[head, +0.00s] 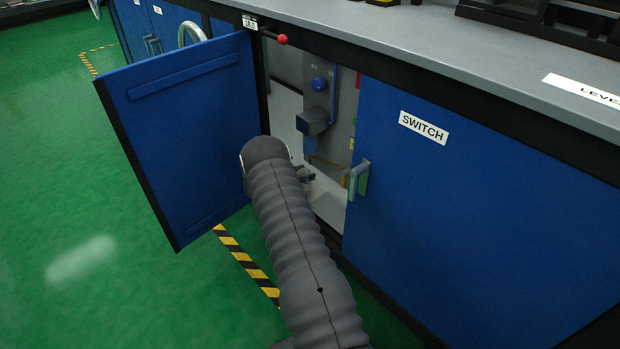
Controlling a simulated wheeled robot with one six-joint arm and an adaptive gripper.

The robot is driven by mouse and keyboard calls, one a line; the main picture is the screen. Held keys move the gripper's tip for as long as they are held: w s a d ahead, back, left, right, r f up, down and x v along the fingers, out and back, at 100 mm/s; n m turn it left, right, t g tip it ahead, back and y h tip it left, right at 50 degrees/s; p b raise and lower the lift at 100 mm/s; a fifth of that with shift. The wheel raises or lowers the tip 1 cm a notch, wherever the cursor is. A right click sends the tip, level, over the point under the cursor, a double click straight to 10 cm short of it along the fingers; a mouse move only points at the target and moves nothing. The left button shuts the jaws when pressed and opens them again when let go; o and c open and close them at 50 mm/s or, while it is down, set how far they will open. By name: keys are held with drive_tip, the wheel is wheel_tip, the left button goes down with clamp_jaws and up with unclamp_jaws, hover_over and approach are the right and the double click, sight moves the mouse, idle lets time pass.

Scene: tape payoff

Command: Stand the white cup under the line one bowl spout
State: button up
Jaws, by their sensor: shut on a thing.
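My arm reaches into an open cabinet. Only a small dark part of my gripper (305,174) shows past the end of the arm, low inside the cabinet. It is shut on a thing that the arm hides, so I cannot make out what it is. I cannot pick out the white cup. My gripper is below this spout. I cannot tell whether it is directly under it, and no "line one" label is readable.
The blue cabinet door (185,125) stands open at the left of my arm. A closed blue door labelled SWITCH (480,210), with a grey handle (358,180), is close on the right. A red-knobbed lever (282,39) sits above the opening, under the grey worktop (440,60).

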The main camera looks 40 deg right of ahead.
drive_tip(key=d, duration=0.2)
drive_tip(key=shift+w+d, duration=0.1)
drive_tip(key=shift+d, duration=0.3)
drive_tip(key=shift+f, duration=1.75)
drive_tip(key=shift+f+b, duration=0.2)
drive_tip(key=shift+b, duration=0.2)
drive_tip(key=o, duration=1.2)
drive_tip(key=shift+c, duration=0.2)
drive_tip(key=shift+r, duration=0.1)
